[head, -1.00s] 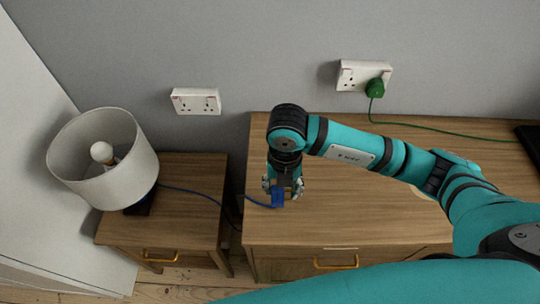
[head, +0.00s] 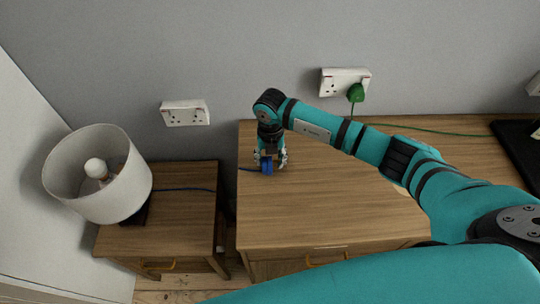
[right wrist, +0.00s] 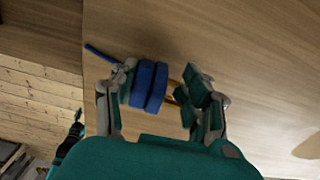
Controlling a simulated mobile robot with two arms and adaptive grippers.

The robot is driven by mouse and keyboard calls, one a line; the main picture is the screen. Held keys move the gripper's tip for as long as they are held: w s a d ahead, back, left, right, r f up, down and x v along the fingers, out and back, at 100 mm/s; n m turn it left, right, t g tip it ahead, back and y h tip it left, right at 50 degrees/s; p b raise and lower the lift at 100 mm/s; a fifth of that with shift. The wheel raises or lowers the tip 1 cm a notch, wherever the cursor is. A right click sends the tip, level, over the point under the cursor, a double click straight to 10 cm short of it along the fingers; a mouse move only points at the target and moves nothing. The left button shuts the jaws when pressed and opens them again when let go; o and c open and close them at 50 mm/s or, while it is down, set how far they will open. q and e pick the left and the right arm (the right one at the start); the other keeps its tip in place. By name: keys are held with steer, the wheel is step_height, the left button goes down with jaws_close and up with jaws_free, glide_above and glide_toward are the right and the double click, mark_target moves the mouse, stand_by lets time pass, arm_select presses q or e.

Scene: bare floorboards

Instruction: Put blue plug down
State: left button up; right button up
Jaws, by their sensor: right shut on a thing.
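The blue plug (head: 267,167) is held low at the left end of the wooden desk (head: 330,200). My right gripper (head: 270,160) points down and is shut on it. In the right wrist view the blue plug (right wrist: 149,86) sits between the fingers of the right gripper (right wrist: 160,100), close against the left finger. Its blue cord runs off to the left, towards the lamp. I cannot tell whether the plug touches the desk top. My left gripper is not in view.
A lamp (head: 98,173) stands on a bedside table (head: 190,210) at the left. An empty double socket (head: 186,113) is on the wall. A green plug (head: 356,93) is in the right socket (head: 334,81); its cord crosses the desk's back. The desk's middle is clear.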

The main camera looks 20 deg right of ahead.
steer(key=shift+f, duration=0.1)
steer(key=shift+f+b, duration=0.4)
steer(key=shift+b, duration=0.05)
steer(key=o, duration=1.2)
steer(key=shift+r, duration=0.15)
step_height(320, 180, up, 13)
steer(key=shift+f+b, duration=0.15)
steer(key=shift+b, duration=0.4)
